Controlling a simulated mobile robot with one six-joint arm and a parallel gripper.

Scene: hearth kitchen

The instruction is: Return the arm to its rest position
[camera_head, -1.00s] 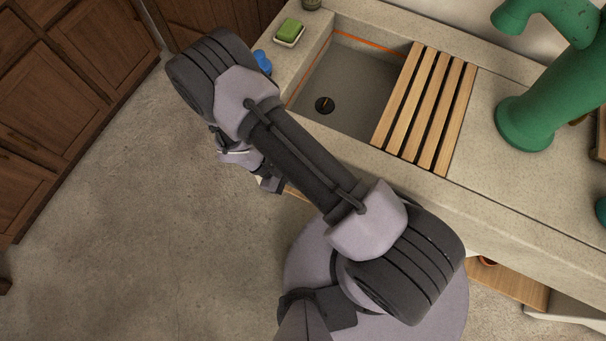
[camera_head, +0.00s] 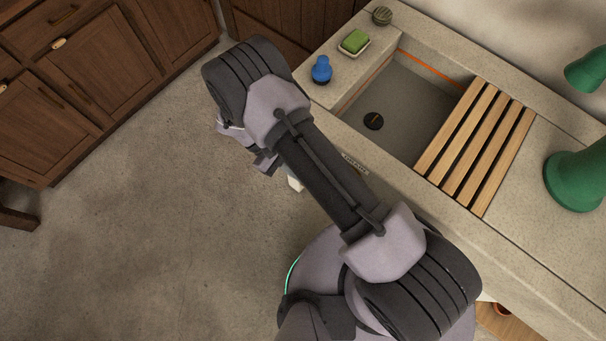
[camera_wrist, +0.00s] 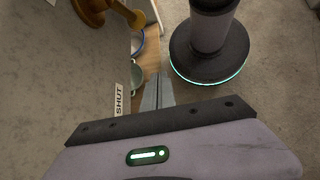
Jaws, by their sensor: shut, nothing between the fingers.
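My arm (camera_head: 325,180) is bent across the middle of the head view, over the floor beside the sink counter. My gripper (camera_wrist: 157,92) shows in the wrist view as two grey fingers, shut together with nothing between them. It points down past the counter's edge, towards the low shelf and my round base. In the head view the gripper is mostly hidden behind my arm.
The stone counter (camera_head: 432,215) holds a sink (camera_head: 400,110), a slatted wooden rack (camera_head: 478,145), a blue bottle (camera_head: 321,70) and a green sponge (camera_head: 355,41). Bowls (camera_wrist: 137,78) stand on a shelf below. Wooden cabinets (camera_head: 100,75) line the left. The floor (camera_head: 130,220) is clear.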

